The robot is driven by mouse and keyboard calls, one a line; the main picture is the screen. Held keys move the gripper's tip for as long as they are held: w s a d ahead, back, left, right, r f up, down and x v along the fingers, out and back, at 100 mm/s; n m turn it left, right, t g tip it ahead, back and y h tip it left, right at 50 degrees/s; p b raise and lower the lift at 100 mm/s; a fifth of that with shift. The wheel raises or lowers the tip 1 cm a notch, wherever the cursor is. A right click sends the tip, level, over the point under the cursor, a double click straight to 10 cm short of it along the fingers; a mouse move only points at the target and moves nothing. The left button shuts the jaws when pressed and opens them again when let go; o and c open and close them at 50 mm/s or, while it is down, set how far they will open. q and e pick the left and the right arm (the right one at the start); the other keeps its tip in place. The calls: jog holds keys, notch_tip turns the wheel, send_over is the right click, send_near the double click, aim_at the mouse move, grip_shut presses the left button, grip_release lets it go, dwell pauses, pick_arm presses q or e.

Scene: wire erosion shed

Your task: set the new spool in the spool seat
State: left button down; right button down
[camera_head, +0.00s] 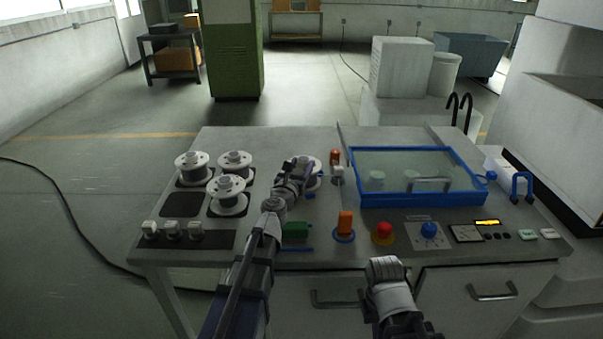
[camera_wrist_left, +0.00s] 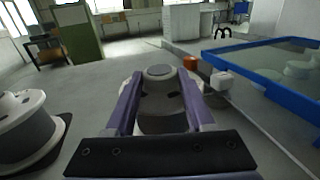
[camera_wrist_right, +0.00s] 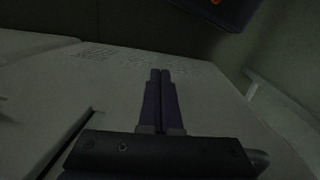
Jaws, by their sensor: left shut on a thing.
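My left gripper (camera_head: 300,165) is shut on a white spool (camera_head: 314,180) at the middle of the bench top, left of the blue-framed lid. In the left wrist view its two purple fingers clasp the spool's grey hub (camera_wrist_left: 160,99) from both sides. The arm hides much of this spool in the head view. I cannot make out the spool seat or tell whether the spool touches anything beneath it. My right gripper (camera_wrist_right: 160,75) is empty, its fingers together, in the right wrist view; in the head view only its arm shows, at the bench front.
Three more white spools, one (camera_head: 228,191) in front, stand on dark pads at the left; one pad (camera_head: 183,205) is bare. A small white block (camera_head: 338,174) and an orange piece are just right of the held spool. The blue-framed lid (camera_head: 479,198) and front knobs lie further right.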

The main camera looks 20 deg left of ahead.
pick_arm(q)
jog(key=shift+f, duration=0.1)
jog(key=shift+f, duration=0.1)
jog(key=shift+c, duration=1.3)
grip_release()
jog(key=shift+r, duration=0.2)
jog(key=shift+s, duration=0.2)
jog(key=s, duration=0.7)
jog(key=shift+s+a, duration=0.1)
